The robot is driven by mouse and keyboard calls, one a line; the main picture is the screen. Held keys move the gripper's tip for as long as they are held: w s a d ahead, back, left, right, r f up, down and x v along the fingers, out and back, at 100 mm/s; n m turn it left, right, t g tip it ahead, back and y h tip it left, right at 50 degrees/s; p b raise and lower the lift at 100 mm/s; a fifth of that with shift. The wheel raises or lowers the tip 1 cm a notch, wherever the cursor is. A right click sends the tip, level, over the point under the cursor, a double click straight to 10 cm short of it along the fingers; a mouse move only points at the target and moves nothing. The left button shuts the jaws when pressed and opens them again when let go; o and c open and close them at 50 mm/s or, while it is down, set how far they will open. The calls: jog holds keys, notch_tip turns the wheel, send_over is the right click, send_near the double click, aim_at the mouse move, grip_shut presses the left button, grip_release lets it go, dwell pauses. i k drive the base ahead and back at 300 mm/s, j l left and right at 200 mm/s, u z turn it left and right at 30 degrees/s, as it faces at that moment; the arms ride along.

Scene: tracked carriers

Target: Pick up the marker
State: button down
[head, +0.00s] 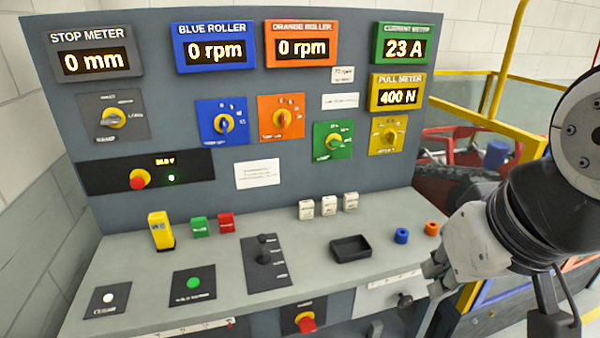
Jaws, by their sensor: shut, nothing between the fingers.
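No pen-like marker stands out in the head view, and I cannot tell whether any of the small things on the console is the marker. A yellow upright block (160,230) with a label stands at the left of the console's grey shelf (215,255). A small blue ring-like piece (401,236) and an orange one (432,228) sit at the right of the shelf. My gripper (434,277) is at the shelf's right front edge, below these two pieces in the picture. It is shut and empty; its fingertips are small and partly hard to see.
A shallow black tray (350,248) lies left of the blue piece. Green (200,227) and red (226,222) blocks and three white blocks (328,206) stand along the back. A lever panel (266,264) is mid-shelf. Yellow rails (475,118) stand behind at right.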

aim_at(306, 208)
jog(key=i+l+u, duration=0.15)
jog(key=i, duration=0.4)
jog(key=i+l+u, duration=0.2)
jog(key=i, duration=0.3)
